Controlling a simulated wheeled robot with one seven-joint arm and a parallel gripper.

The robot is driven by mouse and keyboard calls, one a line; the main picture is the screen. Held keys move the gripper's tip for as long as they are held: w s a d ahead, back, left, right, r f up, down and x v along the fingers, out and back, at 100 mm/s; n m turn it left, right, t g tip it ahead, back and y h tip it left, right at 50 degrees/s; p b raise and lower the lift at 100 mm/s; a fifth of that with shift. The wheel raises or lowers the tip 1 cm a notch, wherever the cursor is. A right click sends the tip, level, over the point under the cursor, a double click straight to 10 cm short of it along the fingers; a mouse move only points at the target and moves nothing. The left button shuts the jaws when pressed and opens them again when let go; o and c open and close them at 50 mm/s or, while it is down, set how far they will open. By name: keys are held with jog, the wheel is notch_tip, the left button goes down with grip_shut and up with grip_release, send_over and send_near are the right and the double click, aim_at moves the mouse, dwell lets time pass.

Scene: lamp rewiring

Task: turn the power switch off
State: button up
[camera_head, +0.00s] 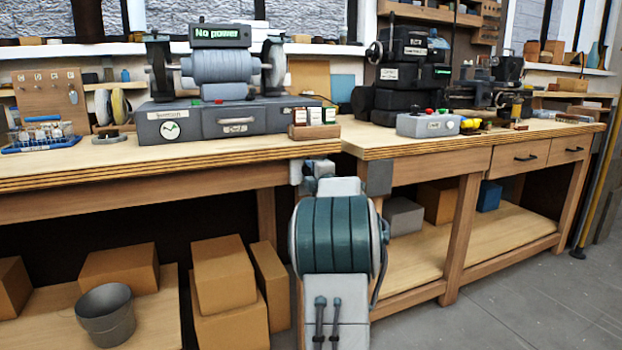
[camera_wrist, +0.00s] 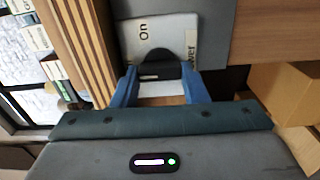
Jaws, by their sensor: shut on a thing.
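The power switch shows in the wrist view as a pale plate (camera_wrist: 160,38) with lettering that reads "On" and part of another word. Its dark switch lever (camera_wrist: 160,72) sits between the blue fingertips of my gripper (camera_wrist: 158,86), which is shut on it. The plate is fixed on a grey panel at the bench front. In the head view the grey panel (camera_head: 379,178) shows right of my arm. My arm hides the switch and the fingertips there. A display (camera_head: 220,32) on the machine on the left bench reads "No power".
The left bench edge (camera_head: 170,165) and right bench edge (camera_head: 470,138) lie close to my arm. Cardboard boxes (camera_head: 222,275) and a grey bucket (camera_head: 105,315) stand below the left bench. The floor (camera_head: 520,300) at the right is clear.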

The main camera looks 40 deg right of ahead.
jog(key=shift+f, duration=0.1)
dwell(0.4)
jog(key=o, duration=1)
jog(key=shift+p+v, duration=1.35)
jog(key=shift+v, duration=5.6)
